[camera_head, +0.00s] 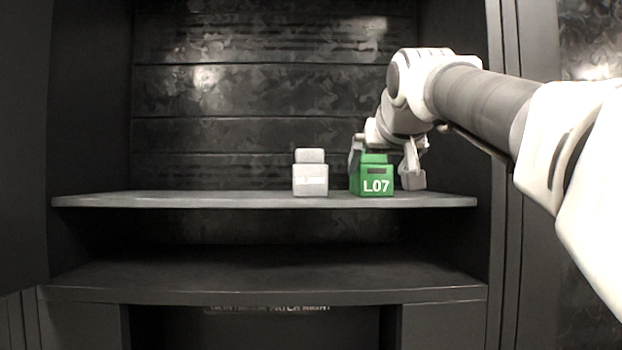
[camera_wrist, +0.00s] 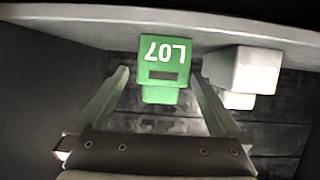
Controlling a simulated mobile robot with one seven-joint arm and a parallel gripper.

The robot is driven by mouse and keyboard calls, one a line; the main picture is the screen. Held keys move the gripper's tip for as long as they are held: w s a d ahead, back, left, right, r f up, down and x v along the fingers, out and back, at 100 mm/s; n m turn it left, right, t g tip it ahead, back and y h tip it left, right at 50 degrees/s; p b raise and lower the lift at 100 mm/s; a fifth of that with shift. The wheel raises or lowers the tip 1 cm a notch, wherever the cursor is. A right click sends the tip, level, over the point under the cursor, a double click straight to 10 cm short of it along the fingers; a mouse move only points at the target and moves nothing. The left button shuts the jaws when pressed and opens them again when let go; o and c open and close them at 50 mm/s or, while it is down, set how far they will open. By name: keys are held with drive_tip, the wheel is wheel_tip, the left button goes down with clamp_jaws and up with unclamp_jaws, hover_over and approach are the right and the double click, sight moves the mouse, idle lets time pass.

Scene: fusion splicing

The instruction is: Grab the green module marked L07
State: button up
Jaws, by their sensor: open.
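The green module marked L07 (camera_head: 375,183) stands upright on the upper shelf, right of its middle. My gripper (camera_head: 385,176) is open, with one finger on each side of the module in the head view. In the wrist view the module (camera_wrist: 164,62) appears upside down between the fingertips of my gripper (camera_wrist: 162,80), with a visible gap on each side. I cannot tell how far the fingers reach along its depth.
A white module (camera_head: 310,178) stands just left of the green one; in the wrist view it is close beside a finger (camera_wrist: 243,70). The grey shelf (camera_head: 180,200) is bare to the left. A dark lower shelf (camera_head: 260,275) is empty. Dark cabinet walls enclose both sides.

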drive_tip(key=p+x, duration=0.1)
drive_tip(key=x, duration=0.6)
drive_tip(key=shift+w+a, duration=0.15)
drive_tip(key=shift+w, duration=0.15)
drive_tip(key=c, duration=1.4)
drive_tip(key=shift+c, duration=0.4)
drive_tip(key=shift+r, duration=0.2)
